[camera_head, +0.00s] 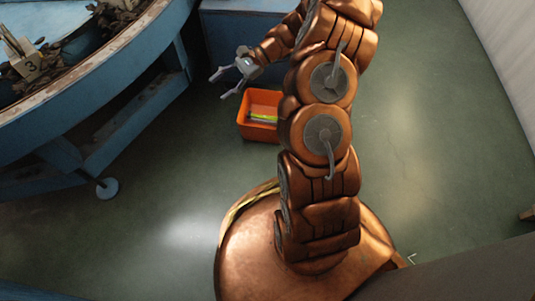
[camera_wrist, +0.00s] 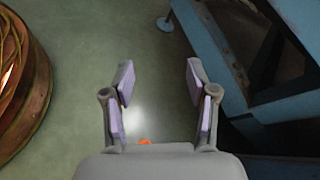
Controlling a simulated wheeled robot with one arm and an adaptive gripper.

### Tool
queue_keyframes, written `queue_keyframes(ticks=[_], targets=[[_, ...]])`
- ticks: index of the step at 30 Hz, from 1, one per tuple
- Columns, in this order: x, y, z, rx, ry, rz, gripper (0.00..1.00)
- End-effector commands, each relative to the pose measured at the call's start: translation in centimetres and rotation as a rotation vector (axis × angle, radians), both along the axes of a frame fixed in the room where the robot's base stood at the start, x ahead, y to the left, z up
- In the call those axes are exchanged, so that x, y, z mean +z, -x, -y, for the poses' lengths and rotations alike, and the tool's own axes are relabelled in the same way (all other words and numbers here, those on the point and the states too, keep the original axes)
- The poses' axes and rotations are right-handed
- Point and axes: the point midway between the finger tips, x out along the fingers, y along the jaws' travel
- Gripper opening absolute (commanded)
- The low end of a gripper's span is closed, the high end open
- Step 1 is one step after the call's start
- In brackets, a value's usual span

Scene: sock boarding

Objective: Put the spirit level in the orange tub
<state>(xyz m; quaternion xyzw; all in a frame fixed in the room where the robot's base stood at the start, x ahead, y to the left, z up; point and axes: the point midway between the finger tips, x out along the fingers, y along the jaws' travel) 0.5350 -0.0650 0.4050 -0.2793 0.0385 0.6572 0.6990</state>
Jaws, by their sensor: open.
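The orange tub (camera_head: 258,128) stands on the floor just left of my arm in the head view. A yellow-green bar that looks like the spirit level (camera_head: 264,118) lies inside it, low between the walls. My gripper (camera_head: 222,85) is open and empty, up and to the left of the tub in the picture, with its fingers pointing left. In the wrist view my gripper (camera_wrist: 158,82) shows its two fingers wide apart with only floor between them. A small orange patch (camera_wrist: 144,141), probably the tub, shows just above the gripper's body there.
A blue curved bench (camera_head: 110,60) with a number 3 marker (camera_head: 30,66) and dark clumps on top fills the upper left. Its blue legs and a round foot (camera_head: 107,188) reach the floor. Another blue piece (camera_head: 240,35) stands behind.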

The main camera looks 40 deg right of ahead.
Motion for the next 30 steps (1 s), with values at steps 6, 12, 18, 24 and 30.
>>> queue_keyframes(ticks=[6,12,18,24,30], targets=[[4.2,3.5,-5.6,0.220,0.099,0.081,0.58],[6.8,7.7,-9.3,0.411,0.198,0.147,0.58],[8.7,12.4,-11.7,0.595,0.308,0.211,0.58],[9.9,17.2,-12.6,0.766,0.427,0.268,0.58],[10.6,21.8,-12.3,0.927,0.551,0.320,0.58]])
